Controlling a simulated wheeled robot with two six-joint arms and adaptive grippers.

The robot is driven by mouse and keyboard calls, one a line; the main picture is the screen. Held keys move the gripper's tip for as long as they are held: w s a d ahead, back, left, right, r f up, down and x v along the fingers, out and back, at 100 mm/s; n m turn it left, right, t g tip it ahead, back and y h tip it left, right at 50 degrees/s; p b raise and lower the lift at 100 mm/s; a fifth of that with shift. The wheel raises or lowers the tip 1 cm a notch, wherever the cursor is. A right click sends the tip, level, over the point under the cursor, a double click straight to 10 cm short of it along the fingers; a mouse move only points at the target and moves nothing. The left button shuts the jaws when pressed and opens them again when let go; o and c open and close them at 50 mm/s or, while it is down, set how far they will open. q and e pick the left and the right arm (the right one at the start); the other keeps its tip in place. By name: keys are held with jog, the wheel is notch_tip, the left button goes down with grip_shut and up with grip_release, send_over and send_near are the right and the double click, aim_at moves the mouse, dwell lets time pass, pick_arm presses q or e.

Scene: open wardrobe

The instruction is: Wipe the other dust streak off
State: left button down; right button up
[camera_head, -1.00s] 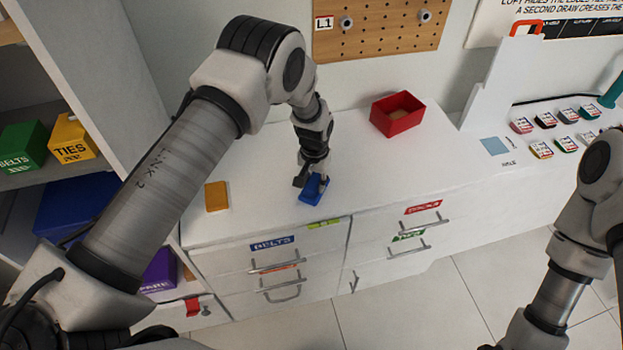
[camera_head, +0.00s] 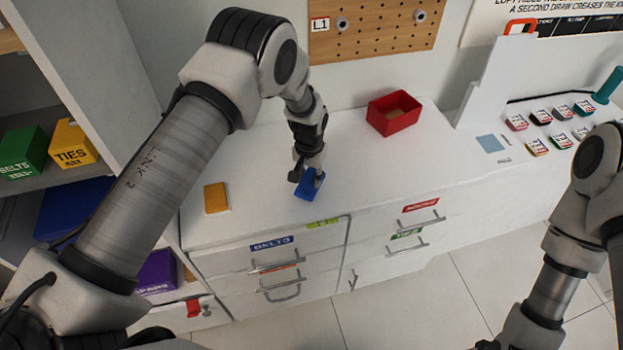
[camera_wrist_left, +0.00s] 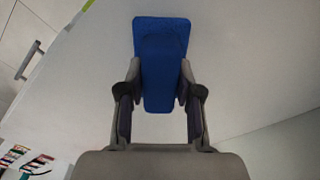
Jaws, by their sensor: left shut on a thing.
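My left gripper (camera_head: 309,178) points down at the white dresser top (camera_head: 262,170) and is shut on a blue wiping block (camera_head: 308,187). The block is at or just above the surface near the front edge; I cannot tell if it touches. In the left wrist view the blue block (camera_wrist_left: 161,55) sits between the two fingers (camera_wrist_left: 161,95). No dust streak can be made out in either view; the arm and block may hide part of the top.
A yellow-orange block (camera_head: 216,197) lies on the top to the left of my gripper. An open red box (camera_head: 394,113) stands at the back right. Several small labelled items (camera_head: 540,117) lie farther right. Drawers with handles (camera_head: 272,262) form the front. The middle of the top is clear.

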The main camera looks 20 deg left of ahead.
pick_arm(q)
jog(key=shift+s+d+r+p, duration=0.1)
jog(key=shift+r+p, duration=0.4)
jog(key=shift+r, duration=0.45)
notch_tip(320, 180, up, 3)
jog(key=shift+p, duration=1)
jog(key=shift+r+p, duration=0.3)
jog(key=shift+r, duration=0.2)
jog(key=shift+f, duration=0.1)
